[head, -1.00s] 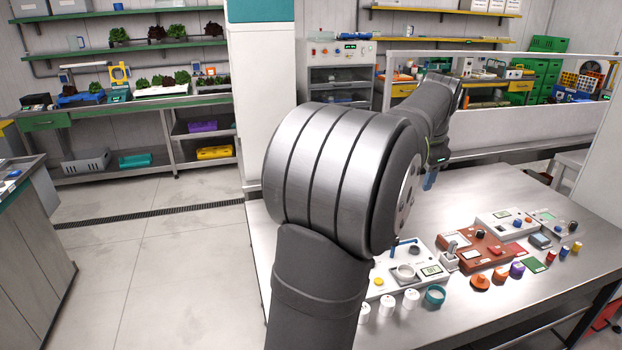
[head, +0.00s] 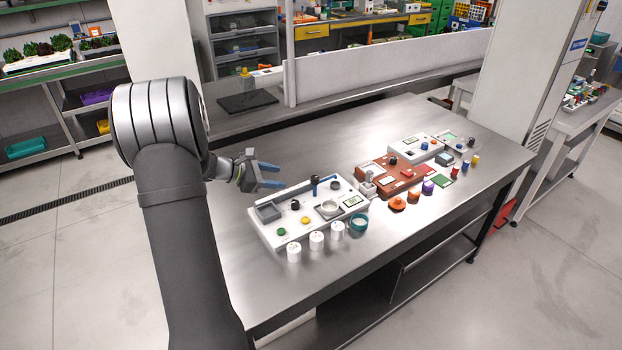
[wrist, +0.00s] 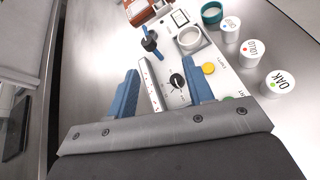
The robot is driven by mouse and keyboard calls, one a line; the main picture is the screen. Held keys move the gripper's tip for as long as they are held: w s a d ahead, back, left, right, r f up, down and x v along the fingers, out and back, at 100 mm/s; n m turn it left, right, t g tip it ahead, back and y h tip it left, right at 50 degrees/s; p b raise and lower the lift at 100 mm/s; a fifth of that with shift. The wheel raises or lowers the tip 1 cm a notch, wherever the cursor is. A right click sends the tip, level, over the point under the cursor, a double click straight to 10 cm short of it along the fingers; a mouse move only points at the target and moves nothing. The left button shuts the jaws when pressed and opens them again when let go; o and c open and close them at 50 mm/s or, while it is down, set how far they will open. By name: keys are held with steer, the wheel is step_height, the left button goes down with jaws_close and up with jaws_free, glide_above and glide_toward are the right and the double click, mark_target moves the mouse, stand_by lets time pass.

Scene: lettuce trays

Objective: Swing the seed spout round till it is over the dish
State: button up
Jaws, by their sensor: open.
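The white seed station (head: 270,234) stands on the steel table. Its blue seed spout (head: 314,185) rises at the back of the panel. In the wrist view the spout (wrist: 157,51) is a blue bar with a black hub, pointing beside the round pale dish (wrist: 188,39), not over it. The dish (head: 329,207) sits on a square plate. My gripper (head: 284,176) is open and empty, left of the spout and apart from it. In the wrist view its blue fingers (wrist: 163,77) are spread, with the spout beyond them.
Three white lidded pots (head: 316,240) and a teal ring (head: 359,222) stand along the station's front. A black dial (wrist: 177,81) and a yellow button (wrist: 208,68) are on its panel. A red-brown device (head: 380,182) stands to the right. The table's left back is bare.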

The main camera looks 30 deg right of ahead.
steer(key=w+a+f+n+t, duration=0.1)
steer(key=w+a+n, duration=0.1)
steer(key=n, duration=0.2)
glide_toward(313, 178)
steer(key=shift+h, duration=0.4)
steer(key=x, duration=0.9)
steer(key=shift+f, duration=0.35)
steer(key=shift+a, duration=0.1)
jaws_close()
